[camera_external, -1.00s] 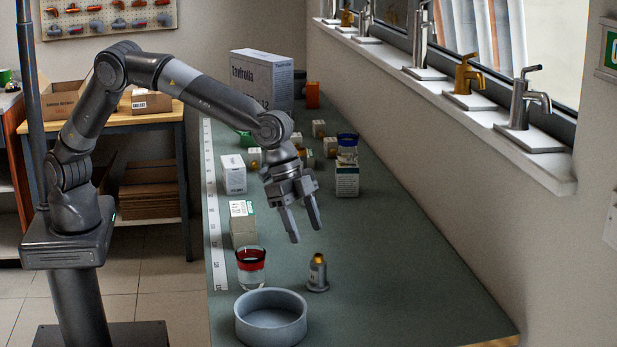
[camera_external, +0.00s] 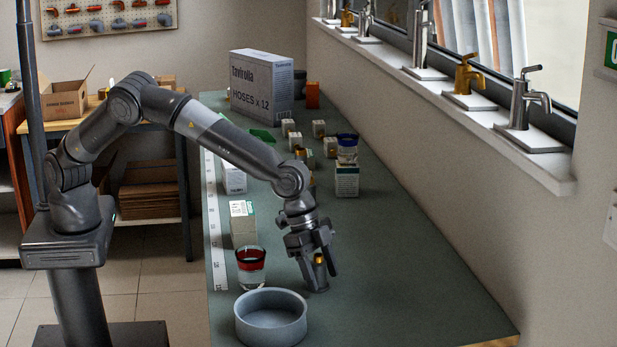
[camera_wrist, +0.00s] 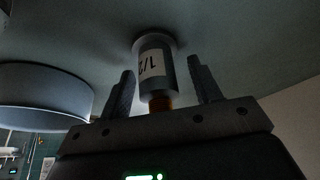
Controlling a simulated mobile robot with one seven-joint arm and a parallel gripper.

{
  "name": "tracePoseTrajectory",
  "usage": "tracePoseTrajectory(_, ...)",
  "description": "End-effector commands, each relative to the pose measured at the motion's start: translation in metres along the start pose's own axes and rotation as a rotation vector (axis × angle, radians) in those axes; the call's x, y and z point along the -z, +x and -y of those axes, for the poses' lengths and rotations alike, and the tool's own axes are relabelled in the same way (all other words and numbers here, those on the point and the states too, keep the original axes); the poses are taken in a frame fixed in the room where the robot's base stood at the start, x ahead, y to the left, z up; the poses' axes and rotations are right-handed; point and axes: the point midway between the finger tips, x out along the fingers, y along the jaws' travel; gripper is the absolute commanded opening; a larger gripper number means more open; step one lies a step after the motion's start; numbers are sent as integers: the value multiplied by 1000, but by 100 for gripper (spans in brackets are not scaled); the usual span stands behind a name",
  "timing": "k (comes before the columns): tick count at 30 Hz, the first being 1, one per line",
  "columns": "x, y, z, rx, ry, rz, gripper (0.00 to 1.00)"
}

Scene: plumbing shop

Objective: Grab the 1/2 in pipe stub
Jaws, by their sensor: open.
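The 1/2 in pipe stub (camera_wrist: 154,68) is a grey cylinder on a wider round foot, with a white "1/2" label and a brass-coloured top end. It stands upright on the green bench top. In the wrist view it lies between the two fingers of my open gripper (camera_wrist: 164,85), with a gap on each side. In the external view my gripper (camera_external: 316,274) is lowered over the stub from above. Its fingers hide much of the stub there, and only the brass top (camera_external: 319,258) shows clearly between them.
A grey round dish (camera_external: 271,329) and a glass with a red band (camera_external: 251,268) stand close on the left. A beige box (camera_external: 243,224) is behind the glass. Several small boxes and a white hose carton (camera_external: 262,84) stand farther back. The bench to the right is clear.

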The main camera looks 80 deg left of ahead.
Motion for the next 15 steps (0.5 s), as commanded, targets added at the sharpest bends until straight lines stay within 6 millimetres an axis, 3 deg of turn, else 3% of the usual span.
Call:
tracePoseTrajectory(6, 0, 0, 0, 0, 0, -1, 57)
tracePoseTrajectory(15, 0, 0, 0, 0, -1, -1, 32)
